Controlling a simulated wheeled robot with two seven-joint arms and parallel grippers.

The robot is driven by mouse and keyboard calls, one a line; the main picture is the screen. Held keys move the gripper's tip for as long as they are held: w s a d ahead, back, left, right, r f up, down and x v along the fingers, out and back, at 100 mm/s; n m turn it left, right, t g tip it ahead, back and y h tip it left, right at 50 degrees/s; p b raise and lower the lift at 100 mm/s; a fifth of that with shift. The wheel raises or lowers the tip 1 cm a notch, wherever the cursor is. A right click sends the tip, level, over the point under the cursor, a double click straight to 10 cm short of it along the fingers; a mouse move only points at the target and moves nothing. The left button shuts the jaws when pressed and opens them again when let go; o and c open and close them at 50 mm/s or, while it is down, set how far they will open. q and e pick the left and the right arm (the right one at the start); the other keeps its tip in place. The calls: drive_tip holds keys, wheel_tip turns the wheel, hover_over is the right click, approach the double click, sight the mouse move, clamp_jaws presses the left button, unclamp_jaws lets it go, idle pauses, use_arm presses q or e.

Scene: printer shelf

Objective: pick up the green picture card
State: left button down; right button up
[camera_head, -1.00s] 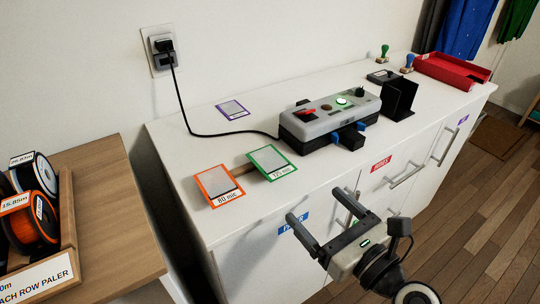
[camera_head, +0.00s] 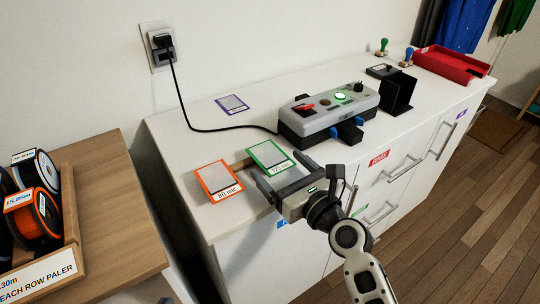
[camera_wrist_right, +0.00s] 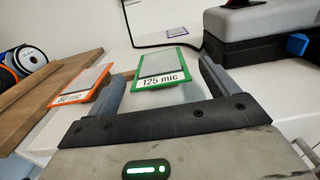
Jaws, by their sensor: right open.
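The green picture card (camera_head: 270,155), a green frame around a pale panel with a "125 mic" label, lies near the front edge of the white cabinet top. My right gripper (camera_head: 281,170) is open at the card's front edge, its fingers pointing toward the card. In the right wrist view the card (camera_wrist_right: 163,65) appears between the two spread fingers (camera_wrist_right: 163,82), and the fingers are not closed on it. Whether they touch it I cannot tell. My left gripper is not in view.
An orange-framed card (camera_head: 218,182) lies close on the left, near the left finger. A purple card (camera_head: 232,104) lies farther back. A grey laminator (camera_head: 330,110) with a black cord stands behind to the right, with a black holder (camera_head: 397,95) and red tray (camera_head: 450,66) beyond.

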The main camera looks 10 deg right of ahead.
drive_tip(key=c, duration=1)
drive_tip(key=shift+c, duration=0.2)
